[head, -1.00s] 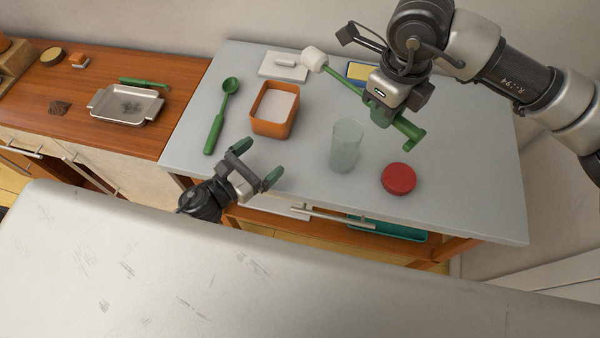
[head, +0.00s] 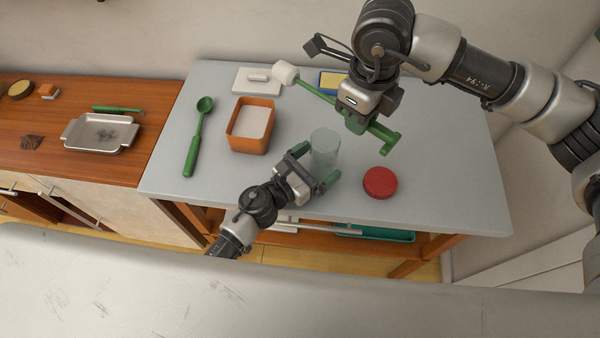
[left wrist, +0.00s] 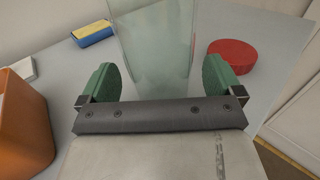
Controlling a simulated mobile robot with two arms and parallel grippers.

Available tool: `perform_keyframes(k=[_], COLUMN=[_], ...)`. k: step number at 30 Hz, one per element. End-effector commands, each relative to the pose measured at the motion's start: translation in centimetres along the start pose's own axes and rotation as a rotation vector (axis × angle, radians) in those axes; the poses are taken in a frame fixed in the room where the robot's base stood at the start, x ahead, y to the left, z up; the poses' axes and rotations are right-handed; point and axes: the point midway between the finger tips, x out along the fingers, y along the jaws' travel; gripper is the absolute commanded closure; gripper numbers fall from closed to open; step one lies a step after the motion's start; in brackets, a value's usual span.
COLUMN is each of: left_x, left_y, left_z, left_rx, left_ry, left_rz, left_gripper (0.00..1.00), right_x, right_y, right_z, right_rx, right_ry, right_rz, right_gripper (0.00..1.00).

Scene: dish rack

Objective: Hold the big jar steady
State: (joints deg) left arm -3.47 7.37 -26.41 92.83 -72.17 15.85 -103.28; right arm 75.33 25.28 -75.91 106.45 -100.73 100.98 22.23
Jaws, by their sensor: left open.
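The big jar is a clear, pale glass cylinder (head: 325,145) standing upright on the grey table. It also shows in the left wrist view (left wrist: 156,45). My left gripper (head: 314,166) is open at the jar's near side. In the left wrist view the green fingertips (left wrist: 158,80) stand left and right of the jar's lower part, with a gap to its wall visible. My right gripper (head: 362,112) is shut on a green-handled brush (head: 318,92) with a white head, held above the table behind the jar. Its fingertips are hard to make out.
A red round lid (head: 380,182) lies right of the jar. An orange square container (head: 250,125) and a green spoon (head: 197,140) are to the left. A blue and yellow sponge (head: 330,82) and a white dish (head: 257,80) are at the back.

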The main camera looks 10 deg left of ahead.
Motion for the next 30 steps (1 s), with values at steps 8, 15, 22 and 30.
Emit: perform_keyframes(k=[8, 15, 22, 30], left_x=[2.0, 2.1, 2.1, 2.0], left_y=[0.0, 0.0, 0.0, 0.0], left_z=[0.0, 0.0, 0.0, 0.0], left_rx=[0.0, 0.0, -0.001, 0.0], left_ry=[0.0, 0.001, 0.001, 0.001], left_rz=[0.0, 0.0, 0.0, 0.001], left_gripper=[0.05, 0.05, 0.38, 0.65], right_x=[0.0, 0.0, 0.0, 0.0], right_y=[0.0, 0.0, 0.0, 0.0], right_z=[0.0, 0.0, 0.0, 0.0], right_rx=[0.0, 0.0, 0.0, 0.0], right_ry=[0.0, 0.0, 0.0, 0.0], right_rz=[0.0, 0.0, 0.0, 0.0], right_gripper=[1.0, 1.0, 1.0, 1.0])
